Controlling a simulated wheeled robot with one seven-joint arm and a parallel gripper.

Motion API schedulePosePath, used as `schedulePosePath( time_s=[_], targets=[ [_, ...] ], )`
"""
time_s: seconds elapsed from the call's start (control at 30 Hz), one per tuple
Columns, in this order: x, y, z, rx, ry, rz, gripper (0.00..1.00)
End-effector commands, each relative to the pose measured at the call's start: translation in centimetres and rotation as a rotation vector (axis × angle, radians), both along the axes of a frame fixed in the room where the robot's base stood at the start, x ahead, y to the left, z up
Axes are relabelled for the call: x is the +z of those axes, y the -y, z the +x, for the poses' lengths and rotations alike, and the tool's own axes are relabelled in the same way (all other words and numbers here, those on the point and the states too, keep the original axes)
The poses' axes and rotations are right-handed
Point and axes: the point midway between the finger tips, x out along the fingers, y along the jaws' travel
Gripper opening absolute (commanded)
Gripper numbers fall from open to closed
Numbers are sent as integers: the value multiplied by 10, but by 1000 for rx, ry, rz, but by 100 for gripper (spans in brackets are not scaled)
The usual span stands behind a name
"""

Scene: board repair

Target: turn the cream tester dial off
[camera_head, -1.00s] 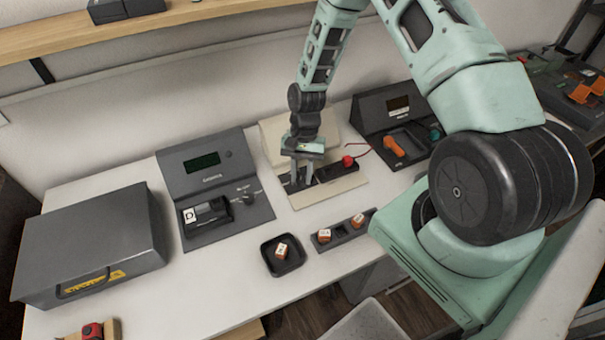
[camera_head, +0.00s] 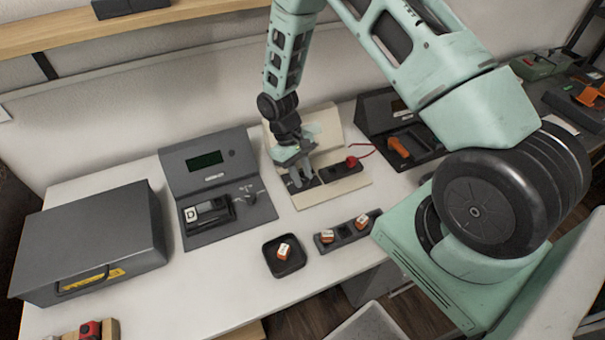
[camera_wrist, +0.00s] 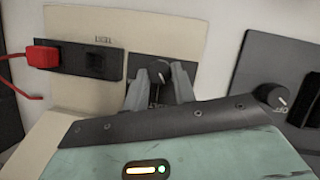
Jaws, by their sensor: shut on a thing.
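The cream tester (camera_head: 333,193) stands in the middle of the bench, between two dark testers. Its dark round dial (camera_wrist: 158,70), with a pale pointer mark, sits on a black plate in the wrist view. My gripper (camera_head: 298,180) is over the left part of the cream tester's panel. In the wrist view my gripper (camera_wrist: 160,82) has one finger on each side of the dial and is shut on it. In the head view the fingers mostly hide the dial.
A red plug (camera_wrist: 42,55) with a red cable sits in the cream tester's black socket strip. A dark tester with a knob (camera_head: 250,197) stands to the left. A small black tray (camera_head: 284,268) and a block holder (camera_head: 346,236) lie in front.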

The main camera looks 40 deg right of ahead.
Motion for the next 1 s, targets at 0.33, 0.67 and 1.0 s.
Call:
schedulePosePath(
  time_s=[0.33, 0.67, 1.0],
  targets=[
    [0, -3, 0, 277, 2, -1, 4],
    [0, -4, -1, 413, 2, -1, 4],
    [0, -4, -1, 444, 2, 1, 4]
  ],
)
